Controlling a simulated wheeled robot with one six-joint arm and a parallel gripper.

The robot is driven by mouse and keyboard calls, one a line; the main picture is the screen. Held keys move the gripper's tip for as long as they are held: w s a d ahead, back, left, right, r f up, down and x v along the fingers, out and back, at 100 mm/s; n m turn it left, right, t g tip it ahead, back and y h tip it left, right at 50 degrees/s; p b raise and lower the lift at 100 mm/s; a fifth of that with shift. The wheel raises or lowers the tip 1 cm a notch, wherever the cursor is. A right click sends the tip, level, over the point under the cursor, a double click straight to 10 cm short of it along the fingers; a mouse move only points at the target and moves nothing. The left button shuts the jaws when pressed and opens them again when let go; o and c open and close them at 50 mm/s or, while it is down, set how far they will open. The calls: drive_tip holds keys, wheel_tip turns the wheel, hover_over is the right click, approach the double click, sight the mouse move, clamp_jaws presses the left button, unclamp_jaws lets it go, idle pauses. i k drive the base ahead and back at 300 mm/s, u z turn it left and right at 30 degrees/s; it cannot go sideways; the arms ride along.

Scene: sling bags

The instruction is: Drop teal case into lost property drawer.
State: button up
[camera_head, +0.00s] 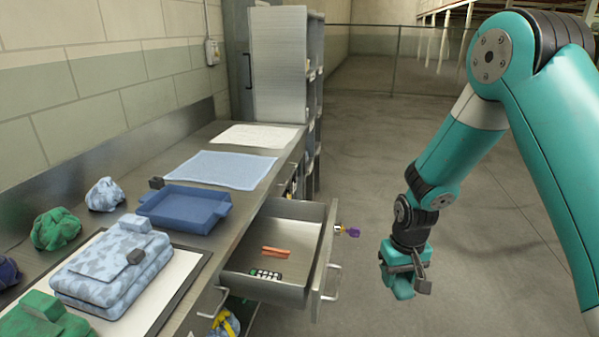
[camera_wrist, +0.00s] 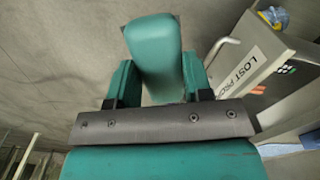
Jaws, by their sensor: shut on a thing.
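The teal case (camera_wrist: 153,55) is between the two fingers of my gripper (camera_wrist: 158,85) in the wrist view. In the head view my gripper (camera_head: 402,272) is shut on the case (camera_head: 401,289) in the air, to the right of the open drawer and apart from it. The lost property drawer (camera_head: 259,288) is pulled out from the steel counter. An orange-red item (camera_head: 276,252) and a dark keypad-like thing (camera_head: 266,275) lie in it. The drawer front (camera_wrist: 245,70) shows in the wrist view with its label partly readable as "LOST PRO".
A blue tray (camera_head: 186,207), a light blue cloth (camera_head: 221,170) and a folded camouflage bag (camera_head: 112,268) lie on the counter. The floor (camera_head: 390,150) beyond is clear.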

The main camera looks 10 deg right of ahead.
sight(276, 249)
drive_tip(key=u, duration=0.05)
drive_tip(key=i, duration=1.05)
drive_tip(key=u, duration=0.4)
